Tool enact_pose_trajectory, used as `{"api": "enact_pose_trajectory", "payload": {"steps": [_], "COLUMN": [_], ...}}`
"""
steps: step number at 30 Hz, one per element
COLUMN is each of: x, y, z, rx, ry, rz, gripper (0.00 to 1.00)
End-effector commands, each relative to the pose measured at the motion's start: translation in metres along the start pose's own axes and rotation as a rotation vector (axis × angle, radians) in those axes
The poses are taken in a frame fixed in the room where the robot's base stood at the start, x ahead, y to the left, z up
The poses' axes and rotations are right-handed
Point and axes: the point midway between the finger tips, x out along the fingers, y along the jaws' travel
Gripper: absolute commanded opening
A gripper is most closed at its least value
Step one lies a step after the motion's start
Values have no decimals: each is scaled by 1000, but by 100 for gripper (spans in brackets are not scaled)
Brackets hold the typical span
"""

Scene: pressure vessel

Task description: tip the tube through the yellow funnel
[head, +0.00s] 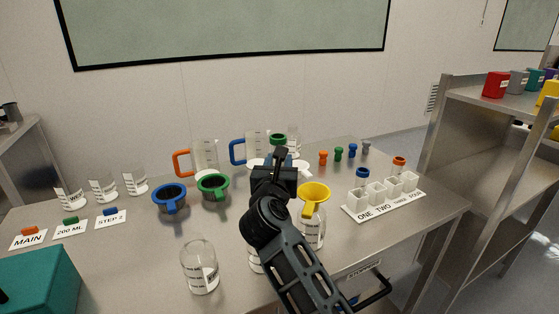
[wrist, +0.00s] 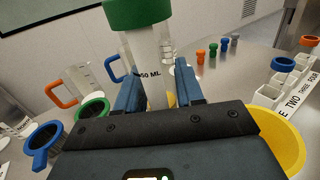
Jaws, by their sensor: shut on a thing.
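My gripper (head: 280,155) is shut on a clear tube marked 50 ML (wrist: 150,65). The tube has a green top (wrist: 138,14) and looks roughly upright in the wrist view. In the head view its green top (head: 278,139) shows just beyond my gripper, and my arm hides most of the tube. The yellow funnel (head: 314,192) sits in the mouth of a clear bottle (head: 314,232), just right of my gripper. In the wrist view its yellow rim (wrist: 287,140) shows behind and right of my gripper. I cannot see the liquid level in the tube.
Blue (head: 170,197) and green (head: 213,186) funnels stand to the left. Two handled jugs, orange (head: 204,158) and blue (head: 256,146), stand behind. A beaker (head: 200,267) stands in front. A numbered rack of white cups (head: 384,206) and several small stoppers are at right.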

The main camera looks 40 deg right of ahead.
Motion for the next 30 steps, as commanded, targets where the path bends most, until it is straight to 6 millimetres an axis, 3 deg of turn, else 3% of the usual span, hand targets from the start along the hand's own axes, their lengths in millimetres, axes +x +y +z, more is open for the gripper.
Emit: {"api": "enact_pose_trajectory", "payload": {"steps": [11, 21, 30], "x": [-3, -4, -6], "y": [-1, -4, -11], "z": [-2, -1, 15], "rx": [24, 177, 372], "ry": [-4, -40, -84], "rz": [0, 2, 1], "gripper": [8, 8, 8]}}
